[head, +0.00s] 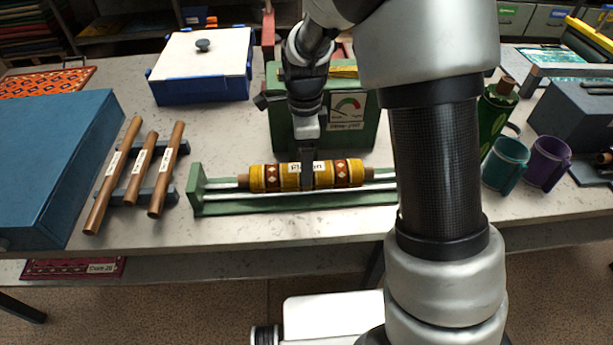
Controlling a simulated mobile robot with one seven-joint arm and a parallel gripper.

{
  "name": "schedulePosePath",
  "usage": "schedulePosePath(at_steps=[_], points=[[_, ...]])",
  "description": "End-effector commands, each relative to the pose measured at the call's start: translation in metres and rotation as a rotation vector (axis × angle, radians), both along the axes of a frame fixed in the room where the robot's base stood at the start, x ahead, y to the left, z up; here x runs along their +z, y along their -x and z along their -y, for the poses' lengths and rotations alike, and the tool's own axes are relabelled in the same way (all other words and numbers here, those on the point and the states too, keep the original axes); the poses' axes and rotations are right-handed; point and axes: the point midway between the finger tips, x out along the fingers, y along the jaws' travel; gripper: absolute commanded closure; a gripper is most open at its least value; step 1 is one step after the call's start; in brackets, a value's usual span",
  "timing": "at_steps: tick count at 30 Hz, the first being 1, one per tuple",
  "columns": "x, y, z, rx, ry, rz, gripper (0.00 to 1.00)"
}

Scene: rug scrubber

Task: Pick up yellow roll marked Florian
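The yellow roll (270,178) has red-brown patterned bands, wooden ends and a white label partly hidden by my gripper. It lies level on a green stand (290,203) with metal rails, near the front of the table. My gripper (307,182) points down at the middle of the roll, and a dark finger overlaps the roll and its label. Only one finger shows clearly, so I cannot tell whether it is open or shut on the roll.
A green box with a gauge (347,108) stands close behind the roll. Labelled wooden rods (132,175) on a rack and a blue box (65,150) are at left. A white-lidded box (203,60) is behind. Teal (505,165) and purple (546,163) cups stand at right.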

Motion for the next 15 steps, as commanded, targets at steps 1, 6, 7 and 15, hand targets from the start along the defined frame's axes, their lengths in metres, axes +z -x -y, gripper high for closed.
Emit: schedulePosePath(at_steps=[1,6,7,15], points=[[-0.006,0.000,0.001,-0.001,0.001,-0.002,0.25],[-0.016,0.000,0.001,-0.001,0.000,-0.001,0.25],[-0.019,0.000,0.002,-0.001,0.000,-0.002,0.25],[-0.057,-0.003,0.005,-0.001,0.000,-0.004,0.25]])
